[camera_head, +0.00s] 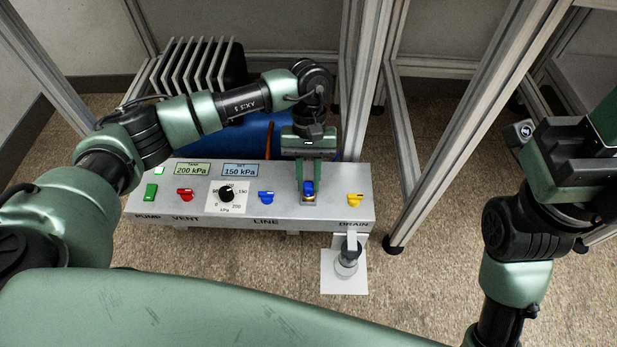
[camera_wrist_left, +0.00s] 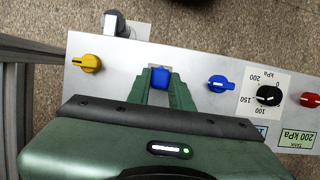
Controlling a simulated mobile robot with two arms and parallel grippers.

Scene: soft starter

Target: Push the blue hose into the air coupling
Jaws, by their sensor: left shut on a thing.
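The blue hose (camera_head: 308,187) shows as a short blue piece between the fingertips of my left gripper (camera_head: 309,182). The gripper is shut on it, fingers pointing down at the grey panel. A brass-coloured fitting, seemingly the air coupling (camera_head: 309,200), sits on the panel right below the blue piece. I cannot tell how deep the hose sits in it. In the left wrist view the blue hose (camera_wrist_left: 160,78) lies between the green fingers (camera_wrist_left: 164,90), which hide the coupling. My right arm is at the right edge; its fingers cannot be made out.
The grey panel (camera_head: 240,215) carries a blue LINE knob (camera_head: 267,197), a yellow DRAIN knob (camera_head: 355,200), a red VENT knob (camera_head: 185,194), a black dial (camera_head: 226,194) and a green PUMP switch (camera_head: 150,192). Metal frame posts (camera_head: 470,125) stand to the right. A drain fitting (camera_head: 347,258) is in front.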

